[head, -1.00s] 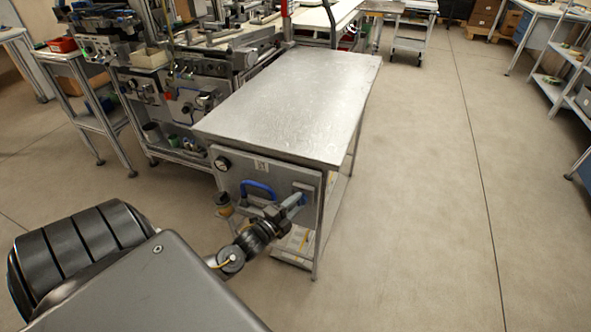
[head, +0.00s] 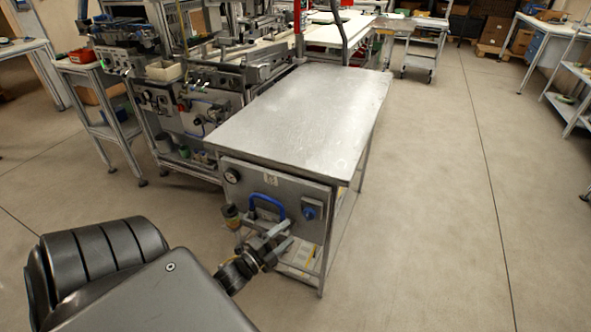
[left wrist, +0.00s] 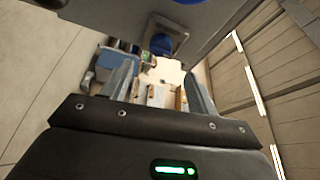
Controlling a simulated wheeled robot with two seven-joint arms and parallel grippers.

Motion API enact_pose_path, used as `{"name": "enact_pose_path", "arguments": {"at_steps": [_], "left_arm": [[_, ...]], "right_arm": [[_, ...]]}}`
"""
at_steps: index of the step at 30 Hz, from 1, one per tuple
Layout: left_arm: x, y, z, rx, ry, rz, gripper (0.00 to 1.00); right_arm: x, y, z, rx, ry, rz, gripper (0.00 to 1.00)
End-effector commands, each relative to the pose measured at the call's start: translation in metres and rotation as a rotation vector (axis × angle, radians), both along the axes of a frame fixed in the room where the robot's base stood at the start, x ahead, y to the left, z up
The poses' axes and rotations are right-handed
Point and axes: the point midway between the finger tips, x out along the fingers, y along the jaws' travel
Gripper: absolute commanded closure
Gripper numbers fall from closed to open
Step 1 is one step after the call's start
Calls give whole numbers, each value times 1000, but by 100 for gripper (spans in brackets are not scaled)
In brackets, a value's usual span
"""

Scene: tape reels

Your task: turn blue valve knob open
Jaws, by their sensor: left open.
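The blue valve knob (head: 309,212) sits on a grey square plate at the right side of the front panel (head: 285,190) under the metal table. It is in plain sight, but too small to read its exact turn. My left gripper (head: 281,236) is in front of the panel, below and left of the knob, apart from it. Its two fingers are spread and hold nothing. The left wrist view shows the open fingers (left wrist: 160,72) with empty space between them. My right gripper is in neither view.
A blue handle (head: 266,205) and a round gauge (head: 232,176) are on the panel, left of the knob. The metal table top (head: 305,110) is bare. A machine bench (head: 195,100) stands behind at the left. The floor at right (head: 430,220) is clear.

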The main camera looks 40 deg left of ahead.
Motion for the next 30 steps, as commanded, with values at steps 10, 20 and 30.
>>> {"name": "enact_pose_path", "arguments": {"at_steps": [10, 20, 30], "left_arm": [[-23, 1, -1, 0, -1, 0, 41], [-23, 2, -1, 1, -1, 0, 41], [-23, 2, 24, 1, -2, 0, 41]], "right_arm": [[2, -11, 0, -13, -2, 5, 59], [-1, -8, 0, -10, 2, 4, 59], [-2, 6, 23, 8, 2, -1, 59]]}}
